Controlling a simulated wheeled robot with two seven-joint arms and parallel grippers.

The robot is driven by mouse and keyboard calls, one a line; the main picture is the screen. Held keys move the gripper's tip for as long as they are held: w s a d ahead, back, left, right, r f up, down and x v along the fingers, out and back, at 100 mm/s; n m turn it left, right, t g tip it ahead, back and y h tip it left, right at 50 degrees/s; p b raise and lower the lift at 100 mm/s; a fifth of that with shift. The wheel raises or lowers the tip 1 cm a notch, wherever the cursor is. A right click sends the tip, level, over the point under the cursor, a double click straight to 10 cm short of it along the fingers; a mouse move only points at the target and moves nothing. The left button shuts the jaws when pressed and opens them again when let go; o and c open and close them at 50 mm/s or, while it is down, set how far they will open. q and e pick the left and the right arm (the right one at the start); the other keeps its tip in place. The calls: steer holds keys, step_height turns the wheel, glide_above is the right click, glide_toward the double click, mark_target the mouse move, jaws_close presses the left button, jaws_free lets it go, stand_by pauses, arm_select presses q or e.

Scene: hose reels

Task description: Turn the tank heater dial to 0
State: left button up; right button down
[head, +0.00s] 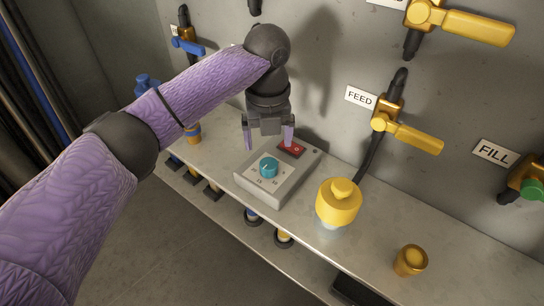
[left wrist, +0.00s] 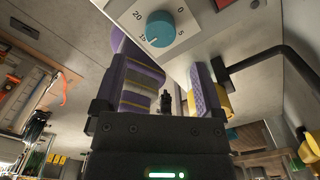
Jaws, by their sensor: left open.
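The tank heater is a pale grey box (head: 244,181) on the shelf, with a round teal dial (head: 268,167) on its sloped face. In the left wrist view the dial (left wrist: 160,28) has 20, 15, 0 and 5 printed around it; a small pale mark on it seems to face the 15. A red switch (head: 291,149) sits behind the dial. My left gripper (head: 268,138) is open and empty above the back of the box, its purple fingers pointing down. It is apart from the dial. My right gripper is in neither view.
A yellow-capped container (head: 339,203) stands right of the box, and a brass cup (head: 410,260) farther right on the grey shelf (head: 470,285). Yellow-handled valves, including FEED (head: 408,133), and a green-handled FILL valve (head: 533,188) stick out from the wall. The shelf's front right is mostly bare.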

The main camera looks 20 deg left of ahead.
mark_target(268, 164)
arm_select(q)
step_height(268, 164, down, 6)
steer(key=shift+f+b, duration=0.1)
steer(key=shift+b, duration=1)
steer(key=shift+f, duration=0.2)
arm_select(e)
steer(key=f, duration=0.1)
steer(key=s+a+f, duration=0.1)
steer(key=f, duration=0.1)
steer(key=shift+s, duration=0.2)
